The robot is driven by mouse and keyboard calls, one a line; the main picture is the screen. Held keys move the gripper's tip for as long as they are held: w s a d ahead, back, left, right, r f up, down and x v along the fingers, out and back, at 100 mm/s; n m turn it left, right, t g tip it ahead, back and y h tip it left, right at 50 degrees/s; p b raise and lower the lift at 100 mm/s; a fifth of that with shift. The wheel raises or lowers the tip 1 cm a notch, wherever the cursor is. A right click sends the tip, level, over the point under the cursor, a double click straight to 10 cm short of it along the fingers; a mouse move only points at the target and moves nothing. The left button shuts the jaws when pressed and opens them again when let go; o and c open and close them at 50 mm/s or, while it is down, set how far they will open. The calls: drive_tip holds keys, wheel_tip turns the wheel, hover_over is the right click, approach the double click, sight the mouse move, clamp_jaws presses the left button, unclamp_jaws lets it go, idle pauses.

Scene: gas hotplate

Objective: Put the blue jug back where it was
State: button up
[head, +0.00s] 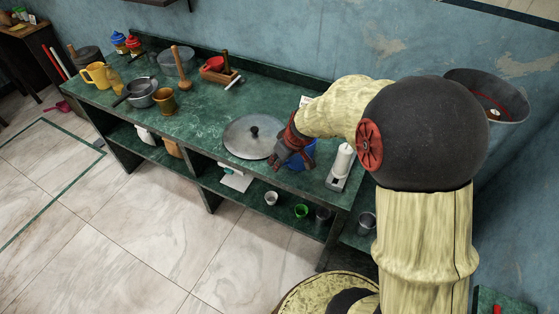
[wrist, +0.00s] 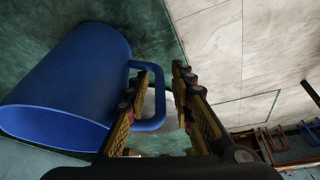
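The blue jug (wrist: 75,85) fills the left of the wrist view, its open mouth toward the lower left. Its handle (wrist: 158,95) reaches between my two fingers. In the head view the jug (head: 305,155) stands on the green counter (head: 215,105) near its right end, partly hidden by my gripper (head: 287,154). In the wrist view my gripper (wrist: 160,105) has its fingers apart, one on each side of the handle's outer bar. A gap shows beside the right finger, so the gripper looks open. Contact at the left finger is unclear.
A round metal lid (head: 250,140) lies just left of the jug. A white cylinder on a stand (head: 342,162) is close on the right. A brass mortar (head: 164,101), pots (head: 141,94) and a yellow jug (head: 97,75) stand farther left. Cups (head: 301,211) sit on the lower shelf.

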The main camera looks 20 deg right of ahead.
drive_tip(key=shift+r, duration=0.1)
drive_tip(key=shift+r+p, duration=0.3)
drive_tip(key=s+a+r+p, duration=0.2)
drive_tip(key=s+r, duration=0.4)
drive_tip(key=r, duration=0.4)
drive_tip(key=s+a+r+p, duration=0.1)
drive_tip(key=s+a+r, duration=0.3)
drive_tip(key=r, duration=0.5)
drive_tip(key=s+r+m, duration=0.1)
drive_tip(key=s+r, duration=0.1)
drive_tip(key=s, duration=0.5)
drive_tip(key=s+a+r+m+t+h, duration=0.1)
drive_tip(key=s+r+m, duration=0.1)
drive_tip(key=s, duration=0.5)
drive_tip(key=shift+s+a+r, duration=0.15)
drive_tip(key=shift+a+r, duration=0.15)
drive_tip(key=shift+r, duration=0.45)
